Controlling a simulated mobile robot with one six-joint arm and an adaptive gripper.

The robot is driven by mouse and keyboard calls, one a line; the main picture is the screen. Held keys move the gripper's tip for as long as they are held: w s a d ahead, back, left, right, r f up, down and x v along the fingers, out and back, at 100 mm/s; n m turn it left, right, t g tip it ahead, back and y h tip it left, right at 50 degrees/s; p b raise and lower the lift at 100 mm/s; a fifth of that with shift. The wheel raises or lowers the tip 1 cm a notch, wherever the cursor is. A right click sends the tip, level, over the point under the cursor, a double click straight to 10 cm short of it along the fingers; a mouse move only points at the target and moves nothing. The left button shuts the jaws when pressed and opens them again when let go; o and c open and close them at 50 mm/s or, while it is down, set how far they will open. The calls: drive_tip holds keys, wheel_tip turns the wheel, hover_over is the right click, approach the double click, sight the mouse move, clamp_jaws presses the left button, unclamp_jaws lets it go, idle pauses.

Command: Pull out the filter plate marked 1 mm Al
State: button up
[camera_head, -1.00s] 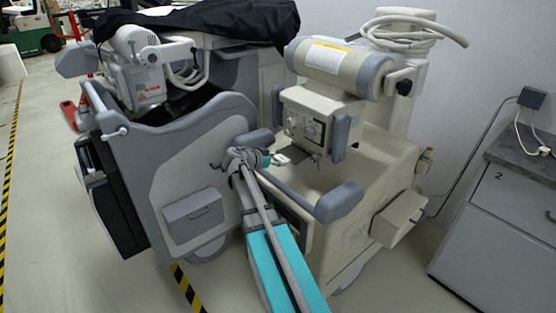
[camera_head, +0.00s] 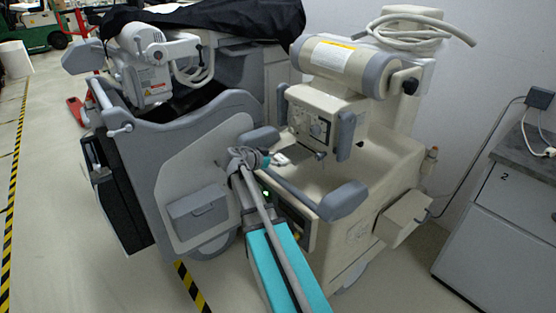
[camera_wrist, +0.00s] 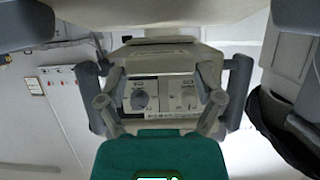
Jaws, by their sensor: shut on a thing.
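My gripper (camera_head: 266,160) is beside the lower left of the cream collimator head (camera_head: 312,118), shut on a small pale piece (camera_head: 280,159) that appears to be a filter plate. Its marking cannot be read. In the wrist view my gripper (camera_wrist: 160,73) has its two fingers on either side of the collimator's panel (camera_wrist: 165,95), which shows dials and small labels. The held plate is not clearly visible there, and its far end cannot be made out.
The cream cart's grey handle (camera_head: 343,201) lies close to the right of my arm. A grey cart (camera_head: 203,175) with a black cover (camera_head: 225,18) stands close on the left. A drawer cabinet (camera_head: 510,215) is at the right. Open floor lies at the far left.

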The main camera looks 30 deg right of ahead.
drive_tip(key=shift+a, duration=0.45)
drive_tip(key=shift+r, duration=0.1)
idle(0.4)
